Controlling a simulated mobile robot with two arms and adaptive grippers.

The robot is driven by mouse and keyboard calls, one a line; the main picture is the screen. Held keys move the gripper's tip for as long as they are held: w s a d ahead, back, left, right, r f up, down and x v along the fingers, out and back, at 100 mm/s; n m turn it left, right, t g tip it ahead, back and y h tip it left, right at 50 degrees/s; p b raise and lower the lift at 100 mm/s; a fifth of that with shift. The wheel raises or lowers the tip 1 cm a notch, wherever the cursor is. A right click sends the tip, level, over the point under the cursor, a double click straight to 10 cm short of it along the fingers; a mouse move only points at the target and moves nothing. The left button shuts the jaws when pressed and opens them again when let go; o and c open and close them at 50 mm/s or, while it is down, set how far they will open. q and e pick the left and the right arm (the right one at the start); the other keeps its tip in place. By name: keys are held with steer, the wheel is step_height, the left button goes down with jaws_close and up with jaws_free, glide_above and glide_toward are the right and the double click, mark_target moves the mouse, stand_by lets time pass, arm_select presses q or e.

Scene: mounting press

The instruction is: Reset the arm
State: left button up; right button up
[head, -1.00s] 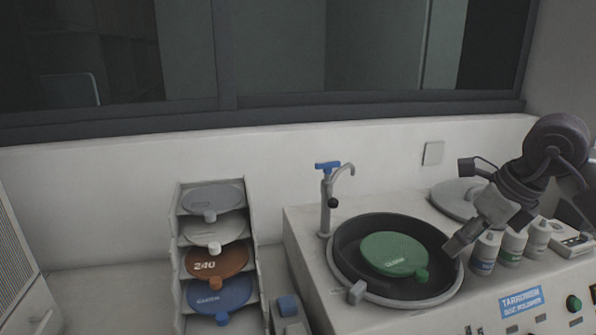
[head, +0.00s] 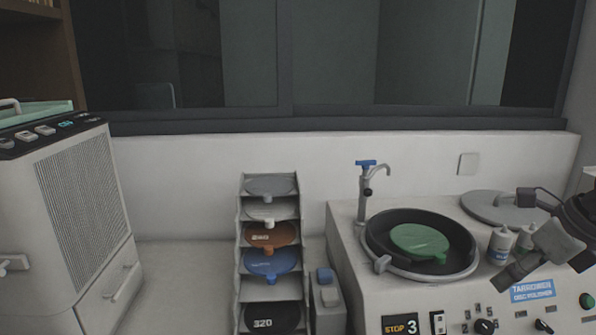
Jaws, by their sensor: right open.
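My right arm comes in from the right edge of the head view. Its gripper (head: 507,277) is open and empty, held in front of the polishing machine (head: 344,226) near its front right edge. The fingers hang to the right of the round basin (head: 371,262) and overlap the white bottles in the picture. A green disc (head: 418,240) lies in the dark basin, apart from the gripper. My left gripper is not in view.
A rack (head: 241,290) holds several coloured discs left of the machine. A grey box (head: 328,297) stands between them. A large vented unit (head: 85,200) stands at left. Counter between unit and rack is clear.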

steer(key=w+a+f+n+y, duration=0.15)
steer(key=a+y, duration=0.65)
steer(key=a, duration=0.9)
steer(key=s+a+r+m+t+y, duration=0.1)
steer(key=a+r+m+t+y, duration=0.4)
steer(key=a+y, duration=0.35)
steer(key=w+d+f+m+t+h, duration=0.2)
steer(key=d+m+t+h, duration=0.3)
steer(key=m, duration=0.4)
steer(key=w+d+f+m+t+h, duration=0.1)
steer(key=d+m+t+h, duration=0.25)
steer(key=m+t, duration=0.5)
steer(key=s+d+f+m+g+h, duration=0.1)
steer(key=d+f+m+g+h, duration=0.2)
steer(key=f+m+h, duration=0.4)
steer(key=d+f+m+g+h, duration=0.3)
steer(key=f+m+h, duration=0.1)
steer(key=f+m, duration=0.4)
steer(key=s+a+f+m+g, duration=0.3)
steer(key=s+f+g, duration=1.1)
steer(key=s+f, duration=0.9)
step_height(320, 180, down, 27)
steer(key=s, duration=0.3)
steer(key=s+d+f+g, duration=0.2)
steer(key=s+d+f, duration=0.1)
steer(key=s+f, duration=1)
steer(key=shift+s+f, duration=0.4)
steer(key=shift+s, duration=0.85)
